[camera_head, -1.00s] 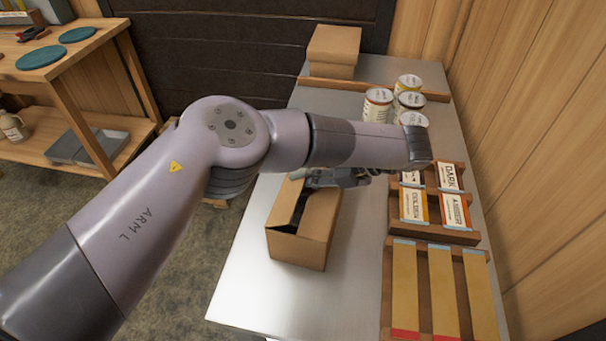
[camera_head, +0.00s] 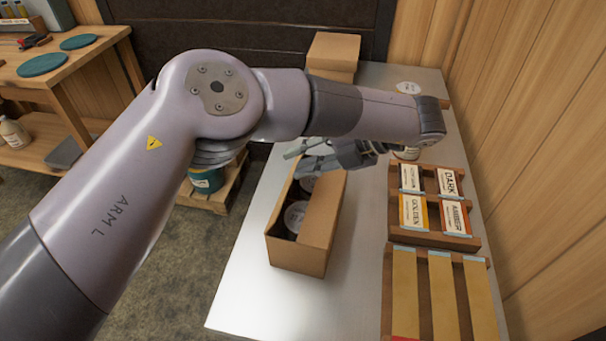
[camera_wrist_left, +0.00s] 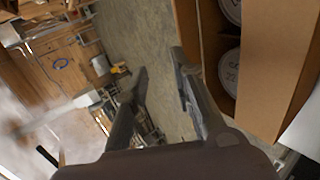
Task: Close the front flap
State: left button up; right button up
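An open brown cardboard box (camera_head: 297,255) stands on the metal table, with round pale can lids (camera_head: 296,215) inside it. A flap (camera_head: 322,212) along its right side partly covers the opening. My left gripper (camera_head: 298,158) is open and empty above the box's far end. In the left wrist view the gripper (camera_wrist_left: 159,62) has its fingers spread over the floor, left of the box (camera_wrist_left: 187,25). The flap (camera_wrist_left: 275,60) and two can lids (camera_wrist_left: 226,72) show there too. My arm and gripper hide the box's far end. My right gripper is not in view.
A wooden rack (camera_head: 433,237) of labelled cards and a slatted tray (camera_head: 425,290) lie right of the box. A closed carton (camera_head: 333,52) stands at the back. The bare table (camera_head: 245,300) left of and before the box is clear. A wooden wall bounds the right.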

pick_arm(q)
jog(key=shift+r, duration=1.6)
jog(key=g+h+b, duration=0.2)
jog(key=h, duration=0.4)
send_near(289, 181)
jog(key=x, duration=0.5)
jog(key=p+x, duration=0.1)
jog(key=x, duration=0.2)
jog(key=shift+w+d+f, duration=0.1)
jog(key=shift+w+f, duration=0.2)
jog(key=shift+c, duration=0.2)
grip_shut()
